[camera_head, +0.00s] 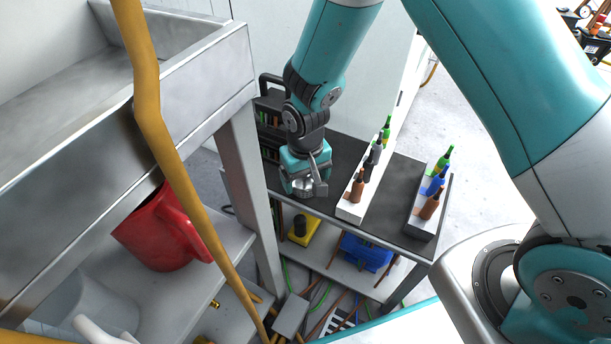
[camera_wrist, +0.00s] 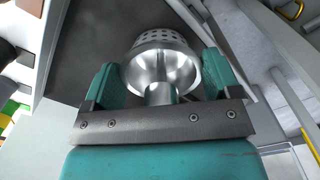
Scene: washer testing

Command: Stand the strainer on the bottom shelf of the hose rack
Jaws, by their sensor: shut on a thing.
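My gripper (camera_head: 303,180) is over the left part of the dark-topped table in the head view. In the wrist view its two teal fingers (camera_wrist: 160,72) are on either side of the strainer (camera_wrist: 165,42), a shiny metal cup with a perforated upper wall. My gripper is shut on it. Part of the strainer shows as grey metal in the head view (camera_head: 303,188). A grey steel frame (camera_head: 237,165) with shelves is at left, with a yellow hose (camera_head: 172,155) hanging in front. I cannot tell for sure which structure is the hose rack.
The table (camera_head: 388,185) carries two blocks (camera_head: 357,205) (camera_head: 424,220) holding coloured-tipped tools. Its lower shelf (camera_head: 345,277) holds a yellow item (camera_head: 303,230) and a blue one (camera_head: 367,252). Cables lie below.

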